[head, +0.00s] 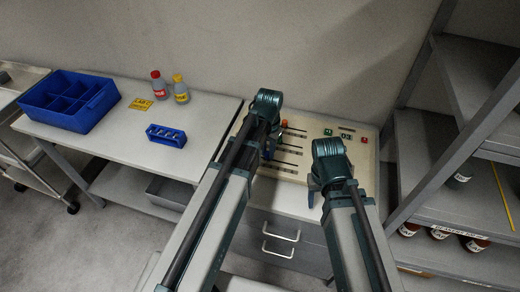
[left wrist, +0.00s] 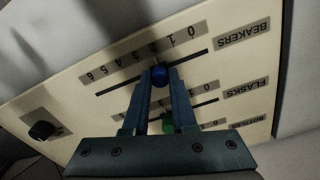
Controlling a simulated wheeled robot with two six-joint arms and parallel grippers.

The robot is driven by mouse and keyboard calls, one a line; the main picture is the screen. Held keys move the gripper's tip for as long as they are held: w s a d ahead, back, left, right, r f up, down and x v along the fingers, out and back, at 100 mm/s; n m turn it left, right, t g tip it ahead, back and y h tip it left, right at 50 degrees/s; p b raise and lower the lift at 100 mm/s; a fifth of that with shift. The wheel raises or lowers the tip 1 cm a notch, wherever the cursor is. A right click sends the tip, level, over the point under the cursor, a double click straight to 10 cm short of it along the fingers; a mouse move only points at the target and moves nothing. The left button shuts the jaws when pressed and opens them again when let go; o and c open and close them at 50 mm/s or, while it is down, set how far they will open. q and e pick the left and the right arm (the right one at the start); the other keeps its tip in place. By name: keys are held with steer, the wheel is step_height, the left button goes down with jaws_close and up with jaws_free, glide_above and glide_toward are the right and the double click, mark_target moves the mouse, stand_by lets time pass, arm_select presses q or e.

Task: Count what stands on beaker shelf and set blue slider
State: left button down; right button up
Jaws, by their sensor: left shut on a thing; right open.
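My left gripper (left wrist: 160,84) is shut on the blue slider knob (left wrist: 160,73) of the track labelled BEAKERS, scaled 0 to 6. The knob sits around marks 2 to 3; the exact mark is unclear at this angle. In the head view my left gripper (head: 267,150) is over the slider panel (head: 365,160), hiding the knob. My right gripper (head: 314,192) is open near the panel's front edge. The beaker shelf (head: 425,190), its edge label partly legible, is at right. One grey-capped vessel (head: 460,176) shows on it; its far right is cut off.
Several brown bottles (head: 439,233) stand below the labelled shelf edge. A green slider knob (left wrist: 168,122) lies behind my left fingers. The left table holds a blue crate (head: 98,102), a blue rack (head: 166,135), red-capped (head: 159,85) and yellow-capped (head: 180,90) bottles.

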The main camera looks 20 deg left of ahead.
mark_target(280, 162)
arm_select(q)
steer(key=d, duration=0.4)
steer(key=shift+s+d, duration=0.1)
steer(key=shift+d, duration=0.25)
steer(key=c, duration=0.7)
jaws_free()
steer(key=shift+r, duration=0.1)
arm_select(e)
steer(key=shift+r, duration=0.15)
arm_select(q)
step_height(280, 162, up, 14)
steer(key=p, duration=1.4)
steer(key=shift+f, duration=0.2)
arm_select(e)
step_height(280, 162, up, 14)
steer(key=shift+f, duration=0.2)
arm_select(q)
steer(key=shift+f, duration=0.1)
arm_select(e)
steer(key=shift+f, duration=0.1)
